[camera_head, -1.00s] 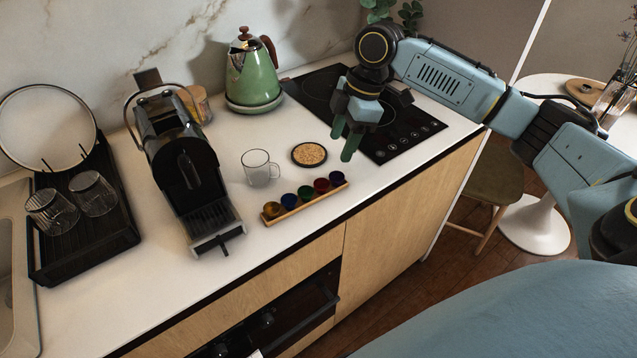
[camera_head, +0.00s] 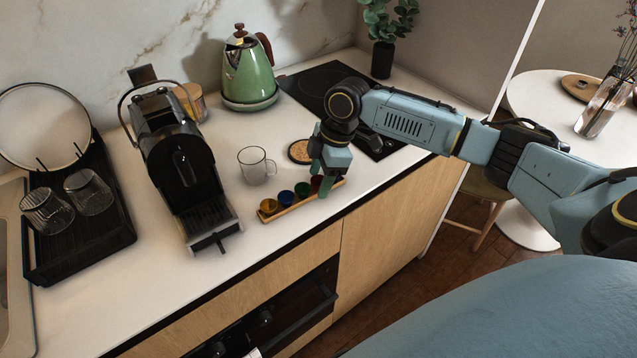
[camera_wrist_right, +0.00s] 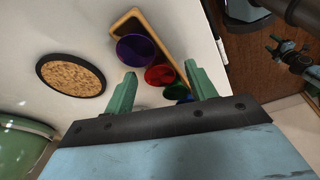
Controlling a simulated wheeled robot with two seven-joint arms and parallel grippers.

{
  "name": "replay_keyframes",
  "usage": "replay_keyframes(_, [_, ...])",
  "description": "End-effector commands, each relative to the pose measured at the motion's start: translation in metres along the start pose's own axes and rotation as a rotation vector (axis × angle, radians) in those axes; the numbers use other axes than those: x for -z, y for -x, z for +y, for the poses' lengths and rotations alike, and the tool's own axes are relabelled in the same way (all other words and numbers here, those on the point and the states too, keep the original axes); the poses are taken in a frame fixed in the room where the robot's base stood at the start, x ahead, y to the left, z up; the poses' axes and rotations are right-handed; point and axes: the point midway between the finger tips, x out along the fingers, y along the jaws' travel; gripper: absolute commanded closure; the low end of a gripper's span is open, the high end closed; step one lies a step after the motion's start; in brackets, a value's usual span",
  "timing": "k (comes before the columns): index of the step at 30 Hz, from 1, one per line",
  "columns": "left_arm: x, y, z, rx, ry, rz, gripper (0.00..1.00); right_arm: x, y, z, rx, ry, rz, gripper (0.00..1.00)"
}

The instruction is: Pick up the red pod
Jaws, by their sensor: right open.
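The red pod (camera_wrist_right: 160,76) sits in a row of coloured pods in a narrow wooden tray (camera_wrist_right: 124,17). In the wrist view it appears between the two green fingertips of my right gripper (camera_wrist_right: 160,71), which is open and empty. In the head view my right gripper (camera_head: 322,180) is over the right part of the tray and hides most of the red pod (camera_head: 316,183). A purple pod (camera_wrist_right: 135,50) is beside the red one, with a green pod (camera_wrist_right: 174,92) on its other side.
A glass mug (camera_head: 256,167) and a round cork coaster (camera_head: 299,151) stand close behind the tray. The coffee machine (camera_head: 183,170) is to the left, the green kettle (camera_head: 248,70) at the back. The counter's front edge runs just before the tray.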

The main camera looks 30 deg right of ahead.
Motion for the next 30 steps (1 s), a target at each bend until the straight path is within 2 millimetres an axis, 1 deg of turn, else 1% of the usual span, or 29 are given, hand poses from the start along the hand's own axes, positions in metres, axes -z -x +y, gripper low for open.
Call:
replay_keyframes(2, [0.000,0.000,0.000,0.000,0.000,0.000,0.42,0.000,0.000,0.000,0.000,0.000,0.000,0.44])
replay_keyframes(3, [0.000,0.000,0.000,0.000,0.000,0.000,0.42,0.000,0.001,0.000,0.000,0.000,0.000,0.47])
replay_keyframes(13, [0.000,0.000,0.000,0.000,0.000,0.000,0.42,0.000,0.001,0.000,0.000,0.000,0.000,0.90])
replay_keyframes(23, [-0.001,0.000,0.000,0.000,0.000,-0.001,0.42,0.001,0.003,0.000,-0.001,0.001,0.000,0.91])
replay_keyframes(26, [-0.001,0.001,0.000,0.000,0.000,-0.001,0.42,0.004,0.013,0.001,-0.003,0.002,0.002,0.91])
replay_keyframes(30, [-0.001,0.003,0.000,0.000,0.000,-0.002,0.42,0.011,0.040,0.001,-0.004,0.002,0.002,0.91])
